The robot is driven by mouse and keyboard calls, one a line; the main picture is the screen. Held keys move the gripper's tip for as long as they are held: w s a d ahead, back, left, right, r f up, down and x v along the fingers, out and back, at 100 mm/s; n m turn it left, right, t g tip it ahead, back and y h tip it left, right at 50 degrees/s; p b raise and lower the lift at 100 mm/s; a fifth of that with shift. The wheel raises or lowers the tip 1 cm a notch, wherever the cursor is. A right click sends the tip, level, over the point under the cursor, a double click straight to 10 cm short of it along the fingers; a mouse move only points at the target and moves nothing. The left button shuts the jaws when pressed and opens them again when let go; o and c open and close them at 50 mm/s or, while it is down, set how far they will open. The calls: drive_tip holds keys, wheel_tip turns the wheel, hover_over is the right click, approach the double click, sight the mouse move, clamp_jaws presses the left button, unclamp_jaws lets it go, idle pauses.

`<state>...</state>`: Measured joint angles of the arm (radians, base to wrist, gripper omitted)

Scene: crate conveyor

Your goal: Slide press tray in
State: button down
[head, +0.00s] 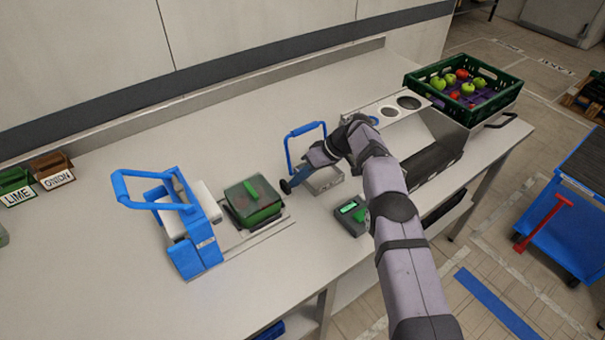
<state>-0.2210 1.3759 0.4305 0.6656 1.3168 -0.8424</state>
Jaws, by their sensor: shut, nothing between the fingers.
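The blue press (195,225) stands on the counter at left, with a looped blue handle (150,190) raised at its upper left. The press tray (262,233), a flat metal slide, extends from the press to the right. A dark green block with a green grip (254,203) sits on it, outside the press frame. My gripper (288,186) is shut and empty, just right of the block and low over the counter. Whether it touches the tray or block cannot be told. My wrist partly hides the area behind it.
A metal box (325,181) with a blue handle stands close behind my gripper. A small dark device with a green display (350,210) lies right of it. A green crate of apples (420,83) is at the back right. Label bins (50,170) stand at far left. The front-left counter is clear.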

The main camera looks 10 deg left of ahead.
sight(249, 202)
drive_tip(key=shift+s+a, duration=0.1)
idle(0.4)
drive_tip(key=shift+s+a+b, duration=0.4)
drive_tip(key=shift+s+a, duration=1.2)
drive_tip(key=shift+s, duration=0.05)
drive_tip(key=s+a+b, duration=0.5)
drive_tip(key=s+a, duration=0.3)
drive_tip(key=shift+s+a+f, duration=0.1)
drive_tip(key=shift+s+a, duration=0.15)
drive_tip(key=shift+a, duration=0.05)
drive_tip(key=shift+s+a, duration=0.3)
drive_tip(key=shift+s, duration=0.05)
drive_tip(key=shift+r, duration=0.2)
